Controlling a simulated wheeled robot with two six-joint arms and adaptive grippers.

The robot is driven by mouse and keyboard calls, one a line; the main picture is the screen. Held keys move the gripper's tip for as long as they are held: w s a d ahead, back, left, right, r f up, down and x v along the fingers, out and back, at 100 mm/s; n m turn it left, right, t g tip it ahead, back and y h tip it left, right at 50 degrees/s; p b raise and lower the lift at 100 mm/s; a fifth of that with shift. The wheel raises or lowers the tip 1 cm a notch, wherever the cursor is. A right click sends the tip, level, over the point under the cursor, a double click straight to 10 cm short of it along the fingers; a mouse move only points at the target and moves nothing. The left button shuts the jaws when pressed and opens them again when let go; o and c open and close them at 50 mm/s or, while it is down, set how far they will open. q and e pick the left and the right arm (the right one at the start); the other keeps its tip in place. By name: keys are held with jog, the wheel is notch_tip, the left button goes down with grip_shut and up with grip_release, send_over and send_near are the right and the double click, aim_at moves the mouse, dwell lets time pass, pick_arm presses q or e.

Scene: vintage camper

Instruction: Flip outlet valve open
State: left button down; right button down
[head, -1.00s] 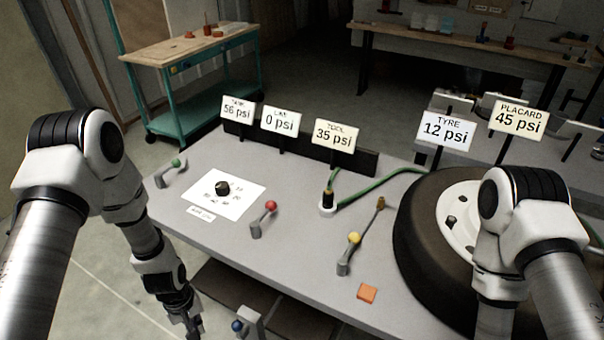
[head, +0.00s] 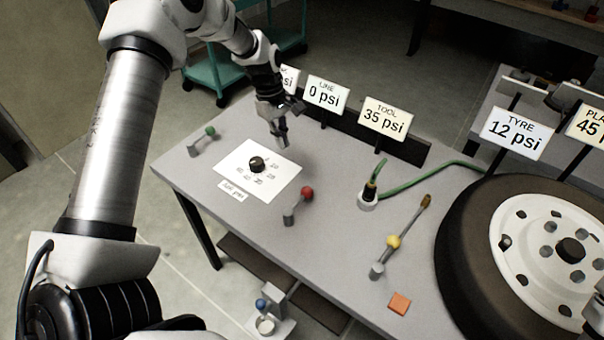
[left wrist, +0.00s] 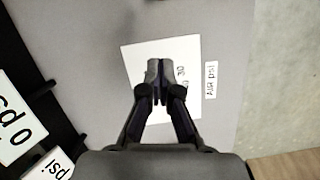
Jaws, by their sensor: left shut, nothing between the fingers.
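No label shows which is the outlet valve. A blue-knobbed fitting (head: 262,305) sits below the bench's front edge. My left gripper (head: 281,142) is shut and empty above the back edge of the white dial sheet (head: 236,165), apart from the levers. In the left wrist view its shut fingers (left wrist: 157,72) cover part of the sheet. My right gripper is out of view.
A black dial knob (head: 257,164) sits on the sheet. Gauge signs read LINE 0 psi (head: 327,95), TOOL 35 psi (head: 386,118) and TYRE 12 psi (head: 514,133). A green hose (head: 430,179) crosses the bench to the tyre (head: 465,250). An orange square (head: 399,303) lies near the front.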

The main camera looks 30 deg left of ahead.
pick_arm(q)
jog(key=p+x, duration=0.2)
jog(key=x, duration=0.8)
jog(key=d, duration=0.1)
jog(key=d+p, duration=0.1)
jog(key=d+f+p, duration=0.1)
jog(key=shift+s+d, duration=0.1)
jog(key=shift+s, duration=0.2)
jog(key=shift+s+d, duration=0.15)
jog(key=shift+d, duration=0.15)
jog(key=shift+f, duration=0.1)
jog(key=shift+a, duration=0.1)
